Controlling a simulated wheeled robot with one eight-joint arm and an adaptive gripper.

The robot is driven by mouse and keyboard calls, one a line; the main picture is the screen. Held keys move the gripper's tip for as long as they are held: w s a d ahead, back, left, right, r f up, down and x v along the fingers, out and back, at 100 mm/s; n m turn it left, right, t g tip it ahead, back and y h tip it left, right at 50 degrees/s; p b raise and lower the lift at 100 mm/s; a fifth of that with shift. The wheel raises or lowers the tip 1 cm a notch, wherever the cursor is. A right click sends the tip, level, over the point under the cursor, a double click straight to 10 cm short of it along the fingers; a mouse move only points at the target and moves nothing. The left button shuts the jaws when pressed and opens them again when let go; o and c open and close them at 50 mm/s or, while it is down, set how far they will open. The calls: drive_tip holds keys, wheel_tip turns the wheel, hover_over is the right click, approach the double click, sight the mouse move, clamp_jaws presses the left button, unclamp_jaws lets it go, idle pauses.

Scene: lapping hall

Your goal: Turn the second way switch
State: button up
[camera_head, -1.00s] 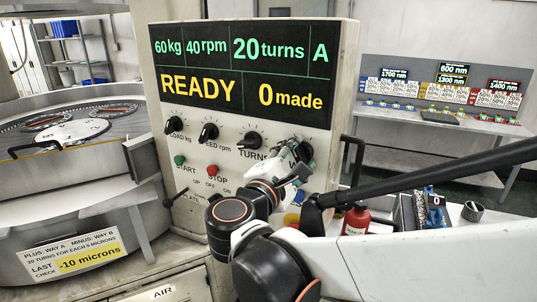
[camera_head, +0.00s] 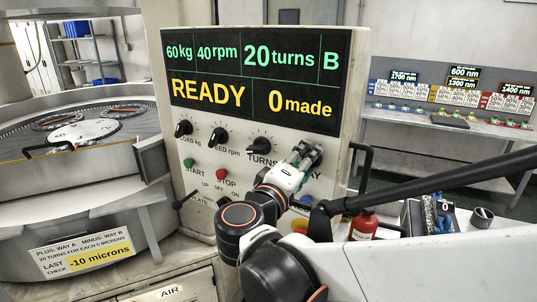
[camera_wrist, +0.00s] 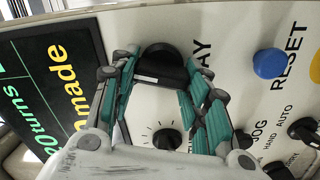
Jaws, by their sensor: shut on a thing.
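The WAY switch is a black knob (camera_wrist: 163,58) with a pale line across it, on the pale control panel (camera_head: 190,150) below the display. My gripper (camera_head: 308,156) reaches the right side of the panel and hides most of this knob in the head view. In the wrist view my gripper (camera_wrist: 162,76) has its teal-padded fingers on both sides of the knob and is shut on it. The display (camera_head: 255,75) reads 60 kg, 40 rpm, 20 turns, B, READY and 0 made.
The TURNS knob (camera_wrist: 167,138) sits beside the WAY knob. A blue RESET button (camera_wrist: 269,63) and smaller switches are close by. A green START button (camera_head: 189,163) and red STOP button (camera_head: 222,174) are lower left. A red bottle (camera_head: 364,224) stands right of the panel.

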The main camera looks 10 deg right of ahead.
drive_tip(key=shift+m, duration=1.2)
drive_tip(key=o, duration=1.1)
drive_tip(key=shift+c, duration=0.2)
drive_tip(key=v, duration=1.2)
